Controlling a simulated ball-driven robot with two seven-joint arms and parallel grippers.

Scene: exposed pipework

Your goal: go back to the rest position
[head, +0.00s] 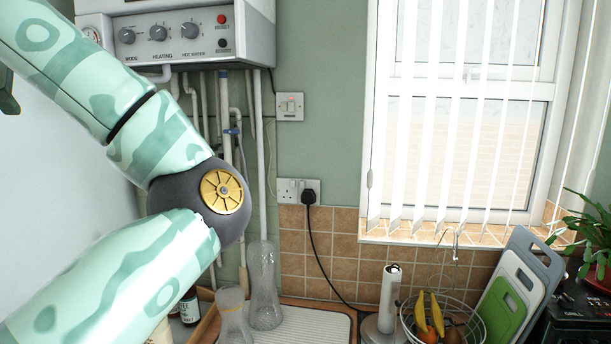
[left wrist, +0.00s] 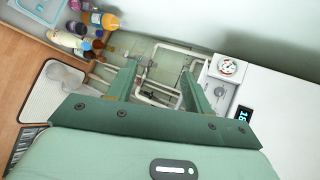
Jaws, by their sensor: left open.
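My left arm reaches in from the left in the head view, bent at a dark grey joint in front of the pipes. A small dark green part of my left gripper (head: 8,92) shows at the left edge there. In the left wrist view the left gripper (left wrist: 158,76) is open, its two green fingers apart with nothing between them. White pipes (left wrist: 158,96) show beyond the fingers. My right gripper is in neither view.
A boiler (head: 178,36) hangs above the pipes (head: 262,150), close to my arm. Below stand glass vases (head: 264,285) and a draining mat (head: 312,328). A fruit basket (head: 442,322) and chopping boards (head: 517,288) are at right. Bottles (left wrist: 103,19) show in the left wrist view.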

